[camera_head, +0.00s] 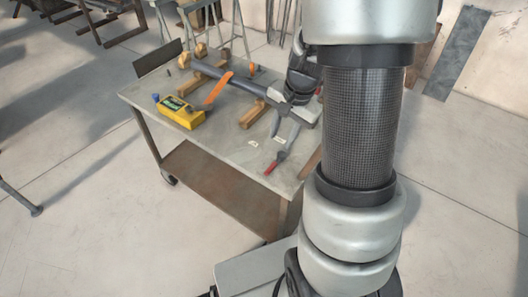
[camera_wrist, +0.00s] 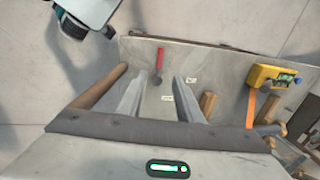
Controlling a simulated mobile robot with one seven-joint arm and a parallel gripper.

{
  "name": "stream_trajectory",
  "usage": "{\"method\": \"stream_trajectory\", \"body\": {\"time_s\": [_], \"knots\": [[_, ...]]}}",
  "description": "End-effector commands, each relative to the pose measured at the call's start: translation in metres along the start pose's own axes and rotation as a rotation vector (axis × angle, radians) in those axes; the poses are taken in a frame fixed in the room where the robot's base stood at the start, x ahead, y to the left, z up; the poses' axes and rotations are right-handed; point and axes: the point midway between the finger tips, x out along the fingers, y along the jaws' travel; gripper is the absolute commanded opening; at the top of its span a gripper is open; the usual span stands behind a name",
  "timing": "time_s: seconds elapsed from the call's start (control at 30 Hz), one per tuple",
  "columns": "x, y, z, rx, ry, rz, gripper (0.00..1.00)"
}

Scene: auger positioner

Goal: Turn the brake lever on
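A red-handled lever (camera_head: 275,163) with a dark grey end lies at the near right part of the table top. I take it as the brake lever. In the wrist view the red lever (camera_wrist: 161,58) shows beyond my fingertips, roughly centred between them. My gripper (camera_head: 282,140) is open and points down toward the table, just behind the lever in the head view. In the wrist view both fingers of my gripper (camera_wrist: 160,80) are apart with nothing between them. Two small white labels (camera_wrist: 190,78) lie beside the lever; their text is unreadable.
The table (camera_head: 222,153) also bears a yellow control box (camera_head: 180,112), a dark tube (camera_head: 228,78) on wooden blocks (camera_head: 253,113), and an orange strip (camera_head: 217,88). My arm hides the table's right side. The front middle of the top is clear.

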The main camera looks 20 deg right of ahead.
Motion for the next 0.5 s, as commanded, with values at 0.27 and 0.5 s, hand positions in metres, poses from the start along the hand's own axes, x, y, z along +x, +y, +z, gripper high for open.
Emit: {"method": "stream_trajectory", "body": {"time_s": [0.27, 0.5], "knots": [[0.065, 0.003, 0.001, 0.0, -0.004, 0.004, 0.33], [0.116, 0.002, 0.001, -0.001, -0.004, 0.003, 0.33]]}}
